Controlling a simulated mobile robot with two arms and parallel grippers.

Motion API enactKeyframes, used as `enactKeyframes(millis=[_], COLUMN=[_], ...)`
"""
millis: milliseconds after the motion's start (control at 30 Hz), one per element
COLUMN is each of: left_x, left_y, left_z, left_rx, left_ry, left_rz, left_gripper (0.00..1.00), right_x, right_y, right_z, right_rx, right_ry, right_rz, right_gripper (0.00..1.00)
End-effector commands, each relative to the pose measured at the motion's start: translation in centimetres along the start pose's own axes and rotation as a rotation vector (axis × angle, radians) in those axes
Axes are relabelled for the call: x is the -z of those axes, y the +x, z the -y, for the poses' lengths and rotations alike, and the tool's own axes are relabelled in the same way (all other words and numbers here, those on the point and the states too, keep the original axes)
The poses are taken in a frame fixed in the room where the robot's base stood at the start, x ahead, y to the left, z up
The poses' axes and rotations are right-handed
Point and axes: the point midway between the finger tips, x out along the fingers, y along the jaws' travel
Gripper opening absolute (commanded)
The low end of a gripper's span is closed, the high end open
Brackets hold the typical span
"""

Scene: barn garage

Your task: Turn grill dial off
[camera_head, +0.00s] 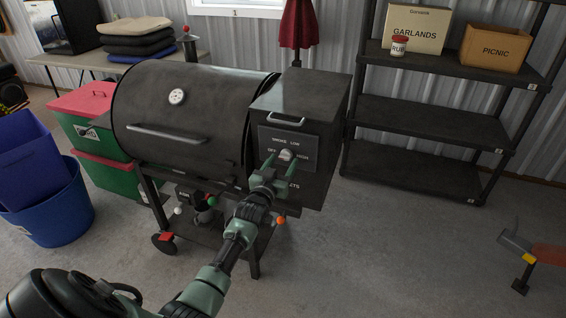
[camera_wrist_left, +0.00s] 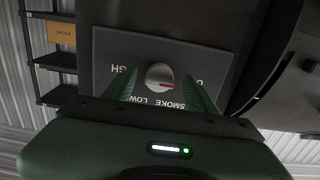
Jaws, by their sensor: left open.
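The grill (camera_head: 185,105) is a black barrel smoker with a box on its right side. A dark panel (camera_head: 302,143) on that box carries the labels OFF, SMOKE, LOW and HIGH around a round silver dial (camera_head: 286,155). My left gripper (camera_head: 280,161) is open at the panel, with its green fingers on either side of the dial. In the left wrist view the dial (camera_wrist_left: 160,76) lies between the spread fingertips, with visible gaps. That view is upside down; a red mark shows on the dial's lower right, near the SMOKE and OFF side. My right gripper is out of view.
A black shelf (camera_head: 415,121) with GARLANDS (camera_head: 413,30) and PICNIC (camera_head: 495,50) boxes stands at the right. Green bins (camera_head: 105,172) and a blue tub (camera_head: 65,225) stand left of the grill. An orange-handled tool (camera_head: 540,252) is at the lower right. Floor between is clear.

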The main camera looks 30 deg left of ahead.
Motion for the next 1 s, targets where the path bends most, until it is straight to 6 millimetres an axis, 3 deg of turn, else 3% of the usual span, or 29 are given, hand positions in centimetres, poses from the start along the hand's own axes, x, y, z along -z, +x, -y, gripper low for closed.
enactKeyframes(millis=[400, 1000], left_x=[-0.2, -0.1], left_y=[-6.3, -6.9], left_z=[0.0, 0.0], left_rx=[0.0, 0.0], left_ry=[-0.001, -0.001], left_rz=[0.003, 0.002], left_gripper=[0.57, 0.57], right_x=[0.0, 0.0], right_y=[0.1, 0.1], right_z=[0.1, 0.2], right_rx=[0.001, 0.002], right_ry=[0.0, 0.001], right_rz=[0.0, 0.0], right_gripper=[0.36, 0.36])
